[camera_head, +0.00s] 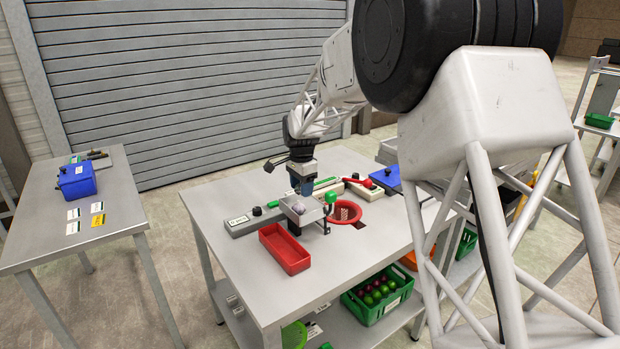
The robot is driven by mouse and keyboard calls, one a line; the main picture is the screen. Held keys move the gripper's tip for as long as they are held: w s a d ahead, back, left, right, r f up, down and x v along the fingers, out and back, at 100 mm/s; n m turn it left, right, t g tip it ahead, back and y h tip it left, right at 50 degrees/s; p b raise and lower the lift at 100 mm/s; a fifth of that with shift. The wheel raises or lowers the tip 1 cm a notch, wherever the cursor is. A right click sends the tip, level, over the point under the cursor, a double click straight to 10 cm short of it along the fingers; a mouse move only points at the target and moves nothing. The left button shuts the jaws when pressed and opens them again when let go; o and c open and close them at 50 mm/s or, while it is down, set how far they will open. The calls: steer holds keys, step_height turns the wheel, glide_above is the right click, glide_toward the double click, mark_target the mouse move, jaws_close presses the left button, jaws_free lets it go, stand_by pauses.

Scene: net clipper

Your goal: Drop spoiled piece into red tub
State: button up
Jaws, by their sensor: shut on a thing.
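The red tub (285,252) is an open, empty rectangular box near the front left of the grey worktable. Behind it and slightly right stands a small metal holder (312,213) with a green knob (330,198). A small pale, purplish piece (298,209) shows at the holder, under my gripper (305,193). My gripper points down and appears shut on this piece; its fingertips are small and partly hidden. Whether the piece rests on the holder or is just above it, I cannot tell. The tub is left and in front of my gripper.
A red round basket (345,212) sits right of the holder. A long grey box (252,221) with a black knob lies left. A blue box (387,179) is behind right. A green crate of produce (376,298) is on the lower shelf. A side table (105,225) stands left.

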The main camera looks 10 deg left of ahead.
steer(key=s+a+f, duration=0.1)
steer(key=s+a, duration=0.1)
steer(key=s, duration=0.7)
steer(key=shift+s+f, duration=0.25)
steer(key=shift+s, duration=0.15)
steer(key=shift+a+f, duration=0.1)
steer(key=shift+f, duration=0.1)
steer(key=shift+f, duration=2.8)
steer(key=o, duration=1)
steer(key=shift+r, duration=0.15)
